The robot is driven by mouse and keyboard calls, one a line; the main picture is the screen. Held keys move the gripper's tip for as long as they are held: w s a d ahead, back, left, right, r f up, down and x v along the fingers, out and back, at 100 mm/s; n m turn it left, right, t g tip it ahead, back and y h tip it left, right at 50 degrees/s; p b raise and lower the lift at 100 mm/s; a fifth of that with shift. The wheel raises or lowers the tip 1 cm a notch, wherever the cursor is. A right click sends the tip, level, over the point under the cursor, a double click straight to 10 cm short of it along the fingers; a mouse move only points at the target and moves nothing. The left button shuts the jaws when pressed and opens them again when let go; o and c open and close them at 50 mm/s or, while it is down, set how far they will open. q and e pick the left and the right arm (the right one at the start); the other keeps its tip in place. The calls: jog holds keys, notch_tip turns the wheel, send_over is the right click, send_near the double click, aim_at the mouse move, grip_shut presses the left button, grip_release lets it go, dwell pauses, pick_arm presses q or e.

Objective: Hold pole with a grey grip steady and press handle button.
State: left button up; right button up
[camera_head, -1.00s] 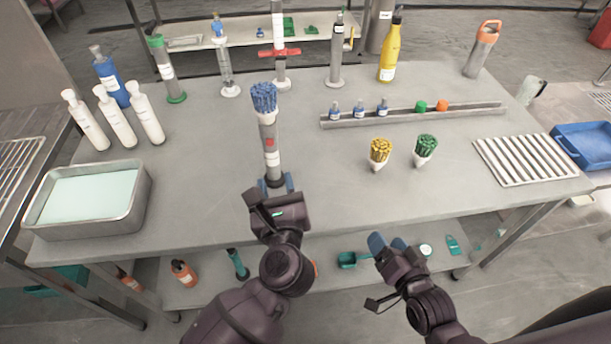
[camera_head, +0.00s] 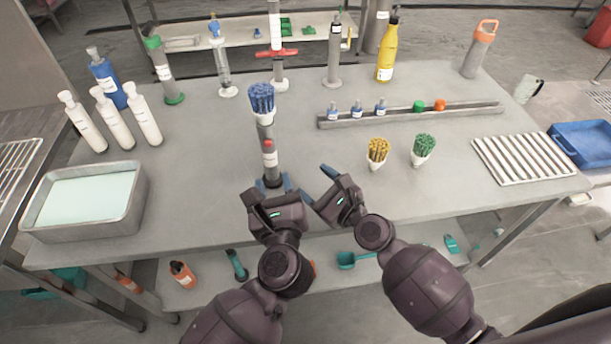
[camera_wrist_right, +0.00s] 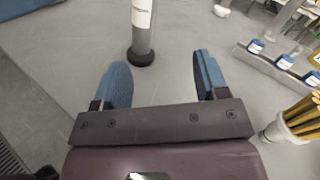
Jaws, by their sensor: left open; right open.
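Yellow sticks (camera_head: 377,152) and green sticks (camera_head: 424,149) stand in white holders to the right. A metal rack (camera_head: 450,112) lies behind them. A tray of pale liquid (camera_head: 140,205) and white bottles (camera_head: 113,120) are on the left. The table between pole and yellow sticks is clear.

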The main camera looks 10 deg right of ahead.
aim_at(275, 157)
jog(key=w+a+m, duration=0.1)
jog(key=w+a, duration=0.2)
jog(key=w+a+r+m+y, duration=0.1)
jog(key=w+a, duration=0.2)
jog(key=w+a+g, duration=0.1)
jog(key=w+a, duration=0.2)
jog(key=shift+w+a+r+m+y, duration=0.1)
jog(key=shift+w+r+m+y, duration=0.1)
jog(key=shift+m+y, duration=0.15)
dwell(0.3)
jog(key=c, duration=1.1)
pick_arm(q)
grip_shut()
dwell(0.9)
